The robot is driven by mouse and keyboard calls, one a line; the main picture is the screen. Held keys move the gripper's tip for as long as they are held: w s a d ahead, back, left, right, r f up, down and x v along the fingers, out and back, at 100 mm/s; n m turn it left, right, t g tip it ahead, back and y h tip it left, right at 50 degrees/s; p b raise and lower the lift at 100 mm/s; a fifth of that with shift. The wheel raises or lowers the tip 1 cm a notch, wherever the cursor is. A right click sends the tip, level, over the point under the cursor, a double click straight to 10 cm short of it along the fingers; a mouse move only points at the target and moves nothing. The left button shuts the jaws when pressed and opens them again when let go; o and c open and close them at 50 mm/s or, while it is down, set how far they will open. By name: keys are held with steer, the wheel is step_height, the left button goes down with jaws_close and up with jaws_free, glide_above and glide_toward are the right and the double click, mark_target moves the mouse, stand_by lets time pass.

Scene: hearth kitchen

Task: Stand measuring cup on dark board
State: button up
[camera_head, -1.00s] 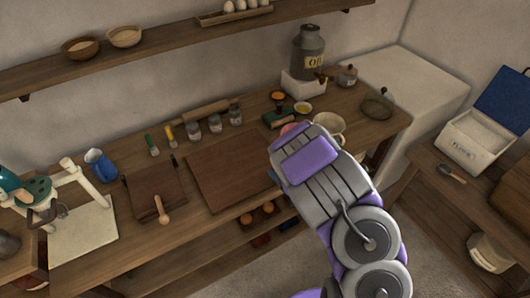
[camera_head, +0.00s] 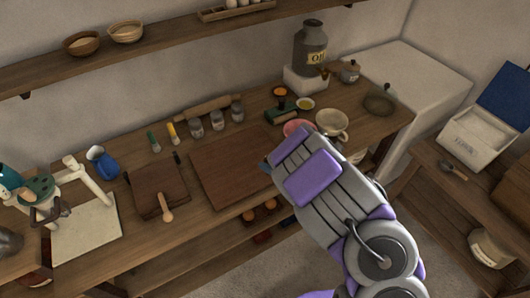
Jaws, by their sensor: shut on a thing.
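The dark board (camera_head: 228,165) lies flat on the wooden counter, its top bare where I see it. My gripper (camera_head: 272,160) is seen from behind at the board's right edge. Its fingers are hidden by my own purple and grey arm. A small bluish edge (camera_head: 264,168) shows at the gripper's left side, over the board's right margin. It appears to be part of the held measuring cup, most of which is hidden. I cannot tell its tilt or whether it touches the board.
A pink bowl (camera_head: 297,127) and a cream cup (camera_head: 332,122) stand right of the board. Small jars (camera_head: 217,121) stand behind it.

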steer(key=w+a, duration=0.1)
steer(key=w, duration=0.1)
steer(key=w+a+b, duration=0.1)
steer(key=w, duration=0.2)
steer(key=w+a, duration=0.1)
steer(key=w, duration=0.2)
steer(key=shift+w+f, duration=0.15)
steer(key=shift+f, duration=0.25)
steer(key=shift+w+f, duration=0.15)
steer(key=shift+f, duration=0.05)
step_height(320, 180, down, 3)
steer(key=shift+f+b, duration=0.2)
steer(key=shift+b, duration=0.65)
steer(key=shift+r, duration=0.15)
steer(key=o, duration=1.1)
steer(key=shift+o, duration=0.2)
steer(key=shift+d, duration=0.1)
steer(key=p+v, duration=0.2)
steer(key=v, duration=1)
